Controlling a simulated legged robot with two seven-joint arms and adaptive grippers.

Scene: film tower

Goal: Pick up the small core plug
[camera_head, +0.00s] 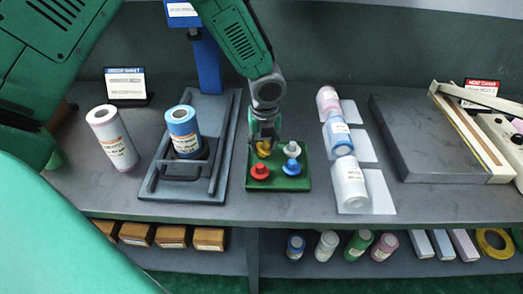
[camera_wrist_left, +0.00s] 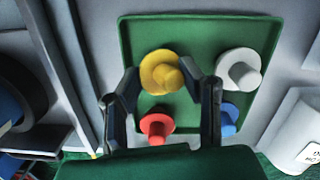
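Several flanged plugs stand on a green tray (camera_head: 304,184). They are a yellow plug (camera_head: 263,149), a white plug (camera_head: 292,149), a red plug (camera_head: 259,171) and a blue plug (camera_head: 291,167). I cannot tell which is the small core plug; no label shows. My left gripper (camera_head: 264,138) points down over the yellow plug. In the left wrist view, its fingers are open (camera_wrist_left: 163,78), one on either side of the yellow plug (camera_wrist_left: 160,72); contact does not show. The red plug (camera_wrist_left: 157,127) is nearer the palm. My right gripper is not in view.
Left of the tray, a blue roll (camera_head: 183,132) stands in a grey frame (camera_head: 160,209), beside a white roll (camera_head: 112,138). Right of it, several wrapped rolls (camera_head: 348,180) lie on white sheets. A grey slab (camera_head: 425,145) lies farther right. The bench front is clear.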

